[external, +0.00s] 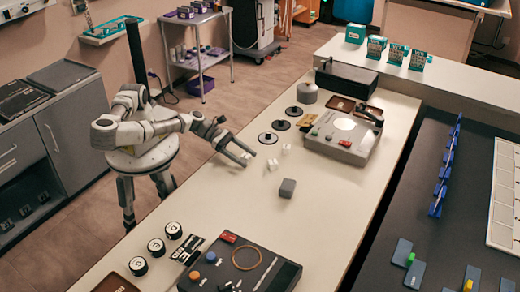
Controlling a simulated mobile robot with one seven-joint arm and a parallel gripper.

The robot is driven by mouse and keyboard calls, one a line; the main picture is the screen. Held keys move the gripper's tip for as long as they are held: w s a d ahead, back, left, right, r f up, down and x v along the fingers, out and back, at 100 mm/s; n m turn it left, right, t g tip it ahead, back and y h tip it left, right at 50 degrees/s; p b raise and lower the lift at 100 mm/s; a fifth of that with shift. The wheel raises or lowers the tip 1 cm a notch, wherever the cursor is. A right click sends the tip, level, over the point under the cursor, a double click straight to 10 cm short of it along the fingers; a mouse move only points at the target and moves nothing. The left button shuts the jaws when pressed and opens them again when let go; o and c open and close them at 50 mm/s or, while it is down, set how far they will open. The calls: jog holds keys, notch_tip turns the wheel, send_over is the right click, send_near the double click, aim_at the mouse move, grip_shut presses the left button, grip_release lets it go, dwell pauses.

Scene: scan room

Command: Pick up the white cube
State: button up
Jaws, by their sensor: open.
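Two small white pieces lie close together on the long cream table (225,222). The nearer white cube (272,164) sits just right of my gripper; the other small white piece (286,149) is slightly farther back and to the right. They are too small to tell their exact shapes. My gripper (250,159) is open, with its two fingers reaching from the left over the table edge toward the nearer piece. I see nothing between the fingers. I cannot tell the exact gap between fingertips and cube.
A grey block (287,188) lies nearer on the table. Black discs (268,138) and a grey device (341,139) stand behind. A dark console (240,265) and round black-and-white pieces (156,247) occupy the near end. The table's middle is mostly clear.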

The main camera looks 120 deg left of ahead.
grip_shut()
dwell(0.4)
jog(key=shift+r, duration=0.1)
